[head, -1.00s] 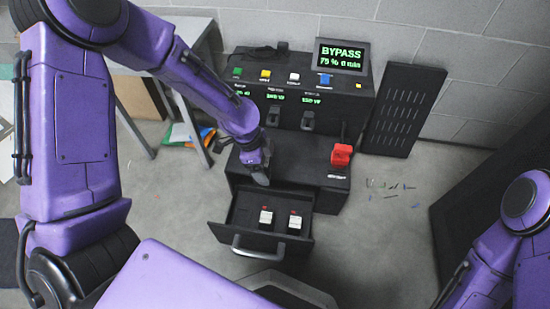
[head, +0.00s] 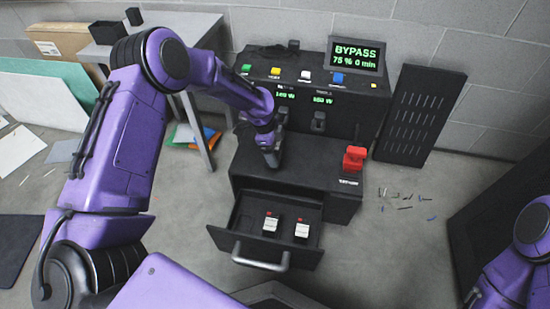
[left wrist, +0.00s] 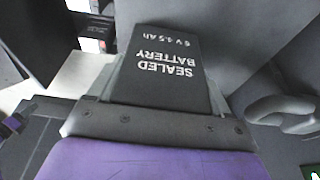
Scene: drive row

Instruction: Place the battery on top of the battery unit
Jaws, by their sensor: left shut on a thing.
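The black battery (left wrist: 165,68) with white lettering "SEALED BATTERY" fills the middle of the left wrist view. My left gripper (head: 272,157) is shut on it. In the head view the gripper points down over the left part of the battery unit's (head: 315,165) flat black top. I cannot tell from the head view whether the battery touches that top, because the gripper and dark surfaces blend together. The unit's raised back panel has colored buttons, and its screen (head: 357,54) reads "BYPASS 75% 0 min". My right gripper is out of view.
An open drawer (head: 235,215) at the unit's front holds two small white-and-red pieces. A red block-like part (head: 354,158) stands on the unit's right side. A dark slotted panel (head: 420,115) leans on the wall. A grey table (head: 180,33) stands left.

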